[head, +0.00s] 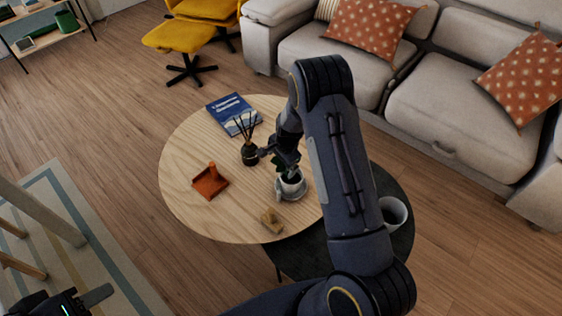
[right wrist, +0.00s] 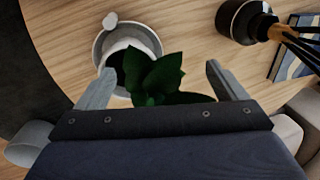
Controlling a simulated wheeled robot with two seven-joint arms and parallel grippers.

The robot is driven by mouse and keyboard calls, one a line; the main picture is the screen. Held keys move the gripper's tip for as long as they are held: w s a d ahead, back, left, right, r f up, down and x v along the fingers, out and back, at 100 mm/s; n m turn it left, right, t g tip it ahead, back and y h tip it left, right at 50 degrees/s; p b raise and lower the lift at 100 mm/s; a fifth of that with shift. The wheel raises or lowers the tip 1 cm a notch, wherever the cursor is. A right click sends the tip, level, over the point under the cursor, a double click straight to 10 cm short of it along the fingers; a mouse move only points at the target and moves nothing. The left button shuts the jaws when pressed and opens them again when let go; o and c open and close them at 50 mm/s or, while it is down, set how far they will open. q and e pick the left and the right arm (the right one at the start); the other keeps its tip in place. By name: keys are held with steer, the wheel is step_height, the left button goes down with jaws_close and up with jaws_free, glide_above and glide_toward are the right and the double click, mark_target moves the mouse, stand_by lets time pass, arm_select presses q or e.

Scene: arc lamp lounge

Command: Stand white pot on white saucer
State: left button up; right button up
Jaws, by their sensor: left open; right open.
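The white pot (head: 294,187) with a dark green plant is on the light wooden table, on the white saucer (head: 281,198) as far as I can see. In the right wrist view the pot (right wrist: 136,36) is inside the saucer's rim (right wrist: 99,48), its dark opening facing me; whether it sits flat is unclear. My right gripper (head: 279,152) is open just above the plant. In the wrist view its fingers (right wrist: 160,83) are spread with leaves between them, and the left finger is near the pot. My left gripper (head: 92,300) is open and empty at the lower left, far from the table.
A reed diffuser (head: 249,153), blue book (head: 233,114), orange-brown object (head: 210,182) and small tan object (head: 271,221) are on the wooden table. A dark lower table (head: 300,258) holds a white container (head: 393,213). A sofa (head: 430,90) stands behind.

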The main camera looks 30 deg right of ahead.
steer(key=p+v, duration=0.1)
steer(key=v, duration=1)
steer(key=shift+r, duration=0.25)
steer(key=s+a+r+n+t+y, duration=0.1)
steer(key=s+a+r+n+y, duration=0.3)
steer(key=s+r, duration=0.6)
steer(key=s+a+r+n+t, duration=0.1)
steer(key=s+a+r+n, duration=0.3)
steer(key=s+r, duration=0.55)
steer(key=s+a+n+t, duration=0.1)
steer(key=s+n, duration=0.5)
steer(key=s, duration=0.4)
steer(key=shift+f+h, duration=0.3)
steer(key=shift+f, duration=0.05)
steer(key=shift+a, duration=0.15)
step_height(320, 180, up, 9)
steer(key=p, duration=0.9)
steer(key=shift+r, duration=0.15)
